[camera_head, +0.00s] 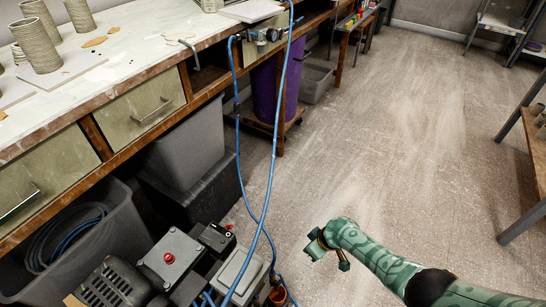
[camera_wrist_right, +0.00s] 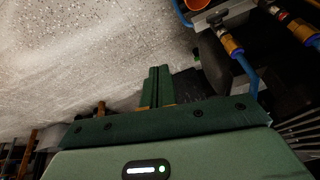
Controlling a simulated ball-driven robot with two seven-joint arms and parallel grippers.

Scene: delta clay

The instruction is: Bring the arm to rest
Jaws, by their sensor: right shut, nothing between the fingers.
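My right arm (camera_head: 385,257), green and patterned, comes in from the lower right in the head view. It reaches out over the open floor. My right gripper (camera_head: 328,254) is at its end, to the right of the blue hose and the machine, apart from both. In the right wrist view the green fingers (camera_wrist_right: 158,87) are together with nothing between them. My left gripper is not in the head view.
A workbench (camera_head: 150,25) with clay cups (camera_head: 37,45) runs along the left. Blue hoses (camera_head: 270,165) hang down to a compressor-like machine (camera_head: 170,262). Grey bins (camera_head: 185,145) stand under the bench. The floor (camera_head: 400,130) is clear ahead; a wooden table (camera_head: 535,150) stands at right.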

